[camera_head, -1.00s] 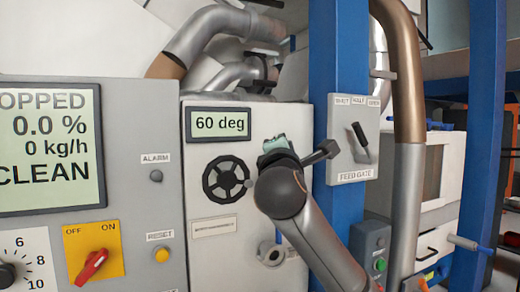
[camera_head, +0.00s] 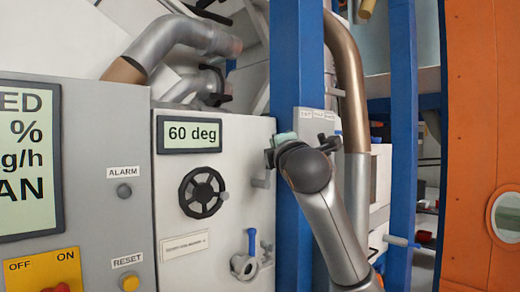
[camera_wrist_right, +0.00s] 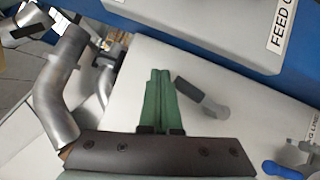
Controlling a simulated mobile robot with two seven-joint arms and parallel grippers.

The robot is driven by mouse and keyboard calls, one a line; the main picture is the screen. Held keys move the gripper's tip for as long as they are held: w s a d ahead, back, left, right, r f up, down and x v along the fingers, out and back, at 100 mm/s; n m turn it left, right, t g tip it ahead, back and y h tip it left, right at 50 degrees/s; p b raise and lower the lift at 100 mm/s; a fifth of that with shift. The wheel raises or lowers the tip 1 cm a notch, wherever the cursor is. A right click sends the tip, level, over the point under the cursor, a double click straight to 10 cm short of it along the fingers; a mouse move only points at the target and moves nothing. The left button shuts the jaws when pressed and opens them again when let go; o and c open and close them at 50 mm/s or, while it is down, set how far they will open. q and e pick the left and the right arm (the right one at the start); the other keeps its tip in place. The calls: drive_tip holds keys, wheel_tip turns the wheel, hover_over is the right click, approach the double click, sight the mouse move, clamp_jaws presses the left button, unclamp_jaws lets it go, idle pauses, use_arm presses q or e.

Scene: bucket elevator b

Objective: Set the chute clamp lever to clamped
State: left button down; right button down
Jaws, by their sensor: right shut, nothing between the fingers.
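A short lever (camera_wrist_right: 203,98) with a dark arm and light grey end stands on the white cabinet in the right wrist view. The grey piece at the cabinet's right edge in the head view (camera_head: 262,182) appears to be the same lever. No readable label confirms it as the chute clamp lever. My right gripper (camera_wrist_right: 158,98) has its green fingers shut together and empty, beside the lever with a small gap in the picture. In the head view my right gripper (camera_head: 284,139) is in front of the blue post, up and right of the lever. My left gripper is not in view.
The white cabinet (camera_head: 232,150) carries a "60 deg" display (camera_head: 190,133), a black handwheel (camera_head: 202,192) and a blue-handled valve (camera_head: 246,258). The blue post (camera_head: 290,60) and the partly hidden feed gate panel (camera_head: 310,120) are close to my right arm. Metal pipes (camera_head: 165,45) rise behind.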

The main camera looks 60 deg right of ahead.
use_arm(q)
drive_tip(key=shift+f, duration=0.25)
use_arm(e)
drive_tip(key=shift+s+d+f, duration=0.15)
drive_tip(key=shift+s+d, duration=0.05)
drive_tip(key=shift+d, duration=0.7)
idle(0.6)
